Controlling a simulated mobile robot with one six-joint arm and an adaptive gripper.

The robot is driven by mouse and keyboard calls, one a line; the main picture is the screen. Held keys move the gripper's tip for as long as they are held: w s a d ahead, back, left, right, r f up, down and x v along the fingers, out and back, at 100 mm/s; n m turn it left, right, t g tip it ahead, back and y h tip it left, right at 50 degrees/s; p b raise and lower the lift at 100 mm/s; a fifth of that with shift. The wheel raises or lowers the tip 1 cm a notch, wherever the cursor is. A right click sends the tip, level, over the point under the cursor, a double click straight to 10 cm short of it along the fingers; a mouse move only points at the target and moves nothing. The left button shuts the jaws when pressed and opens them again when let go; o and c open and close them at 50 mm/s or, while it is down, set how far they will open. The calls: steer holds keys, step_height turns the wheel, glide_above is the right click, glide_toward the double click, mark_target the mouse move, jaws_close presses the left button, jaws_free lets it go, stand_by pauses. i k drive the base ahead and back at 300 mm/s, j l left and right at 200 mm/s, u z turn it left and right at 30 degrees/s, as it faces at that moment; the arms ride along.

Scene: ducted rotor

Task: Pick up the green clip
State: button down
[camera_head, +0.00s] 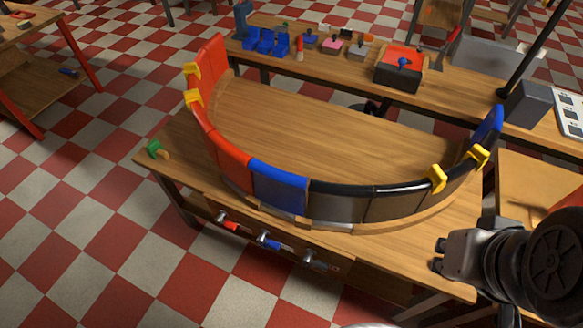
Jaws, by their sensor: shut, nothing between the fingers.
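The green clip (156,149) lies on the wooden table near its left corner, outside the curved wall of panels. It is small, with a tan piece or inner face showing beside it. My gripper (437,255) is at the lower right of the head view, by the table's right front edge. It is far to the right of the green clip, holds nothing and is shut. My arm's wrist hides part of the table's right end.
A curved wall of red (236,163), blue (279,186) and black panels stands on the table (400,262), with several yellow clips (438,178) on its top edge. Tools (270,241) hang along the table's front. A back bench (450,88) holds a red-topped box (398,71) and small parts.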

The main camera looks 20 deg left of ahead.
mark_target(154, 145)
steer(key=u, duration=2)
steer(key=i+j+z, duration=0.25)
steer(key=i+j, duration=0.8)
steer(key=i, duration=0.2)
steer(key=i+j+z, duration=0.25)
steer(key=i+j, duration=0.9)
steer(key=j, duration=0.15)
